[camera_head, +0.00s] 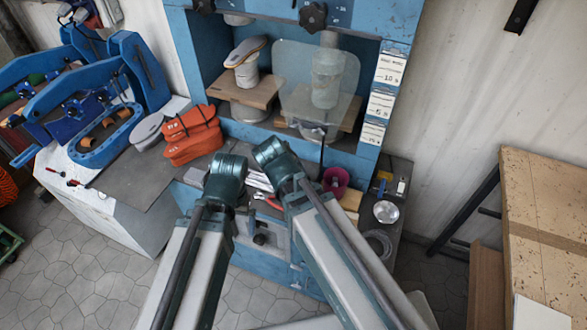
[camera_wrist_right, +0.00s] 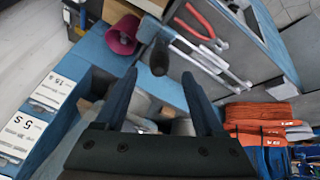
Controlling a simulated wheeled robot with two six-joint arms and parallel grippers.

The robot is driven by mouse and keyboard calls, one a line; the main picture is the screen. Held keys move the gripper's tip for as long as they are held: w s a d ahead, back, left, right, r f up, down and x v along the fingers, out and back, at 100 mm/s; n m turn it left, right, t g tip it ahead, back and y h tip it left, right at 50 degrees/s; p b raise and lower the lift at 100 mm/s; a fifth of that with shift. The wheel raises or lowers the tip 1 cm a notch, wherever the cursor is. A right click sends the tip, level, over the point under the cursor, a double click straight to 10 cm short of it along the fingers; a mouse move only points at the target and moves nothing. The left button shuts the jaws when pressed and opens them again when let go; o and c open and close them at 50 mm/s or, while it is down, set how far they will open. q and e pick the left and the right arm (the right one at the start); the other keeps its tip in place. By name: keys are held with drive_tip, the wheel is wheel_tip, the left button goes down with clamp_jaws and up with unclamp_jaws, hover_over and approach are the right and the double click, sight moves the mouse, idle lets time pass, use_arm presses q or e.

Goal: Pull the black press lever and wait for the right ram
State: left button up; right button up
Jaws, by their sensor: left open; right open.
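The blue press (camera_head: 195,65) stands in front of me. Its right ram (camera_head: 327,72) is behind a clear shield (camera_head: 292,88). A thin black lever (camera_head: 322,160) hangs below the shield. The dark rounded lever knob (camera_wrist_right: 159,57) is just beyond my right gripper (camera_wrist_right: 160,85) in the right wrist view. The right fingers are open on both sides of the knob's line, with no visible contact. My left gripper (camera_head: 226,168) is at the end of the left arm, left of the lever; its fingers do not show clearly. The right gripper's fingers are hidden in the head view.
A sandal (camera_head: 246,51) sits on a last in the left bay. Orange pieces (camera_head: 192,135) lie on the left bench. A magenta cup (camera_head: 336,180), red-handled pliers (camera_wrist_right: 196,22) and a metal bowl (camera_head: 386,212) are near the press front. A wooden board (camera_head: 545,205) stands right.

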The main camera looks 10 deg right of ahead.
drive_tip(key=shift+p+v, duration=0.65)
drive_tip(key=shift+v, duration=0.55)
drive_tip(key=b+x, duration=1.1)
drive_tip(key=x, duration=0.2)
drive_tip(key=shift+f+b, duration=0.1)
drive_tip(key=shift+b, duration=0.2)
